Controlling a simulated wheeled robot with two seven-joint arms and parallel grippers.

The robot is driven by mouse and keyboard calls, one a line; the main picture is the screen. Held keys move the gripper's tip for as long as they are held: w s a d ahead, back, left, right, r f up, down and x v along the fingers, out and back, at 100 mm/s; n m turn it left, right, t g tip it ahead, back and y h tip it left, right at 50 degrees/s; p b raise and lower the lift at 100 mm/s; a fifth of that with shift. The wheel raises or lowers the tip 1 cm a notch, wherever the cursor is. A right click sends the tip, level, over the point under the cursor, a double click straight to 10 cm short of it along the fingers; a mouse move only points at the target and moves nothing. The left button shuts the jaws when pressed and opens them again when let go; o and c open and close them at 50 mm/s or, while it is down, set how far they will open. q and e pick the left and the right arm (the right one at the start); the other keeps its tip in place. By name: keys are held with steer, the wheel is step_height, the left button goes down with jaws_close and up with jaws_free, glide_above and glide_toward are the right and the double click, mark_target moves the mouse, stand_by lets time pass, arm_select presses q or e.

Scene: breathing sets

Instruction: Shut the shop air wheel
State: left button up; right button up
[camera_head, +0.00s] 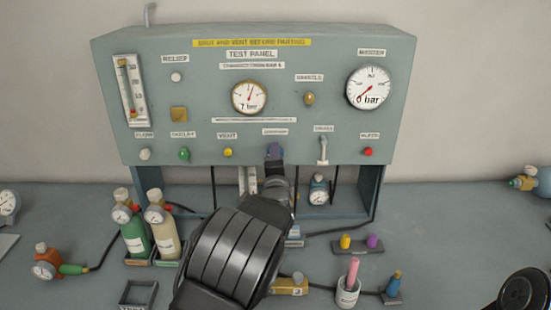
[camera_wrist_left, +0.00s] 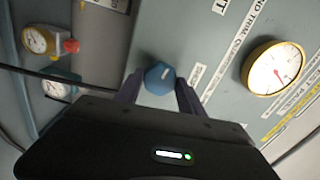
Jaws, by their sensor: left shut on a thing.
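The shop air wheel is a blue faceted knob (camera_wrist_left: 160,78) with a pale mark on its face, at the middle of the left wrist view. My left gripper (camera_wrist_left: 160,92) has one dark finger on each side of it and is shut on it. In the head view my left gripper (camera_head: 275,157) reaches up to the lower edge of the green-grey test panel (camera_head: 220,130). There the gripper mostly hides the wheel, and the label above it is too small to read surely. My right gripper is not in view.
Gauges (camera_head: 249,97) and small coloured knobs (camera_head: 184,154) are on the panel. Green and cream bottles (camera_head: 136,236) stand left of my arm. A white cup with a pink stick (camera_head: 347,292) and a rack of coloured plugs (camera_head: 358,247) stand to the right.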

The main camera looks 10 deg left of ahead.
arm_select(q)
steer(key=shift+f+m+b, duration=0.1)
steer(key=shift+m+b, duration=3.2)
steer(key=shift+m, duration=4.7)
steer(key=o, duration=1.4)
steer(key=shift+c, duration=0.2)
steer(key=shift+s, duration=0.1)
